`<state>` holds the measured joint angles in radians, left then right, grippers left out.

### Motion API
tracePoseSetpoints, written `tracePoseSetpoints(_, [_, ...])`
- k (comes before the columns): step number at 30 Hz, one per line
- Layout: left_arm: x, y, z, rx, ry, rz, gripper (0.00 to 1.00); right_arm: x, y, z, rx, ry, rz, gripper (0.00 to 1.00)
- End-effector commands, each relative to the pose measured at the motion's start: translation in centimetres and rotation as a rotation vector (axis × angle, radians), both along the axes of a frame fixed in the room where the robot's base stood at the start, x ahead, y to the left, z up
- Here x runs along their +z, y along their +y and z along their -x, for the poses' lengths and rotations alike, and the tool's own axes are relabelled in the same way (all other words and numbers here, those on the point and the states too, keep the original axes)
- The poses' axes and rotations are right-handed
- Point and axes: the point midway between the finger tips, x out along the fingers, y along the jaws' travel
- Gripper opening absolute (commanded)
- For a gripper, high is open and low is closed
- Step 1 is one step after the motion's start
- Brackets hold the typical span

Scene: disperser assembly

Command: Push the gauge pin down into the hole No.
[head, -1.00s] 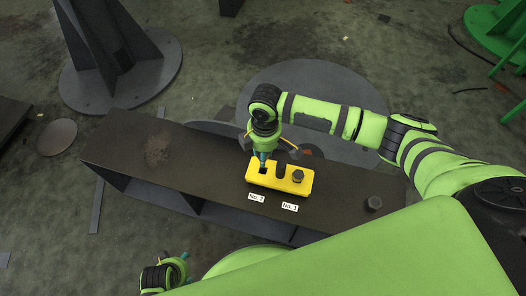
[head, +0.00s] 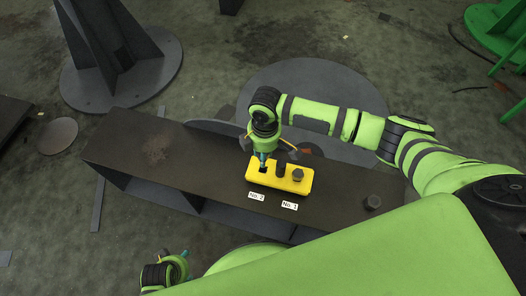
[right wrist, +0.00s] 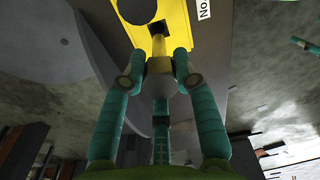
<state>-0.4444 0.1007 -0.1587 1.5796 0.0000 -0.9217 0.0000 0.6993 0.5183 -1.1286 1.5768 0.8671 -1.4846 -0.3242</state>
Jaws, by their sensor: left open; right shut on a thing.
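A yellow block (head: 261,179) sits on the dark bench, with white labels No. 2 (head: 256,196) and No. 1 (head: 290,205) in front of it. My right gripper (head: 263,160) points down at the block's left end, by the No. 2 label. Whether the pin's tip is inside the opening is hidden. My left gripper (head: 178,264) is open and empty at the lower left, away from the block.
A dark upright piece (head: 281,170) and a hex-headed piece (head: 298,175) stand at the block's middle and right. The bench's left part is clear except for a stain.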

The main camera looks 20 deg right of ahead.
Motion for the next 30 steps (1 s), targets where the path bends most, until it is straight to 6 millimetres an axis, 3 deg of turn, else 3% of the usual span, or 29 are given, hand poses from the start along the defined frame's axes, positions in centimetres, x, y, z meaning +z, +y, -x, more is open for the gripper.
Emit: tracePoseSetpoints(30, [-1.2, 0.0, 0.0, 0.0, 0.0, 0.0, 0.69, -2.6, 0.0, 0.0, 0.0, -0.001, -0.001, 0.0])
